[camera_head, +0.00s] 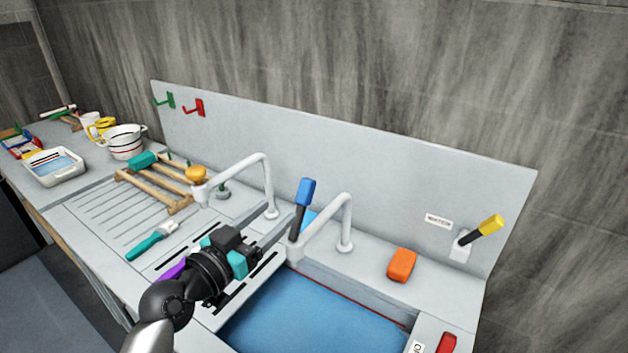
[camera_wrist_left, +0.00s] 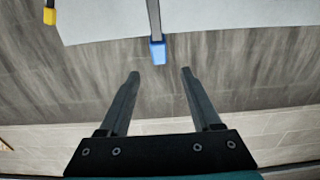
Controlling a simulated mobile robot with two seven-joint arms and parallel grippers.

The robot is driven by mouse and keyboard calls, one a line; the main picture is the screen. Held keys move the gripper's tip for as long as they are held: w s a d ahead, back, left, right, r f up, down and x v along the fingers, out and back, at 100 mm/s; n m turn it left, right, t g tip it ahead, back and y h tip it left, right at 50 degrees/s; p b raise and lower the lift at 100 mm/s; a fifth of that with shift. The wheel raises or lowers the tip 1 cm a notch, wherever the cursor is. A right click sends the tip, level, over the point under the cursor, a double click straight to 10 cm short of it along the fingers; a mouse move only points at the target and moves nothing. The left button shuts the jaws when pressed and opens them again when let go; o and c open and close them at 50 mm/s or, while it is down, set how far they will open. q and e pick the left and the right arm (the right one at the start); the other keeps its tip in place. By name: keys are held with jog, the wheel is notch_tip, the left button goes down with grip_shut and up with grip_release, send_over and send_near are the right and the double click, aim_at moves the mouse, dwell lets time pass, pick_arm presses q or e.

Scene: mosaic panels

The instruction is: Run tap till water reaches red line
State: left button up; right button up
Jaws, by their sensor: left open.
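A blue-handled tap lever (camera_head: 306,192) stands on a dark stem between two white spouts. It also shows in the left wrist view (camera_wrist_left: 158,52), just beyond the fingertips. The front white spout (camera_head: 346,222) ends over the back left corner of the basin. Blue water (camera_head: 315,318) lies in the basin, with a thin red line (camera_head: 352,296) along its back wall. No stream shows clearly from the spout. My left gripper (camera_head: 280,214) is open and empty, its fingers pointing toward the blue lever and apart from it. My right gripper is not in view.
A yellow-handled lever (camera_head: 490,226) stands beside a WATER label (camera_head: 438,221) at right. An orange sponge (camera_head: 402,264) lies on the back ledge. A red handle (camera_head: 446,343) is at lower right. A wooden rack (camera_head: 160,190), teal brush (camera_head: 152,240) and bowl (camera_head: 124,146) occupy the left counter.

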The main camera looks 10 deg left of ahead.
aim_at(303, 191)
pick_arm(q)
jog(key=p+x, duration=0.1)
jog(key=x, duration=1)
jog(key=shift+w+d+p, duration=0.2)
jog(key=shift+w+p, duration=0.1)
jog(key=shift+x, duration=1.1)
jog(key=shift+c, duration=0.2)
grip_shut()
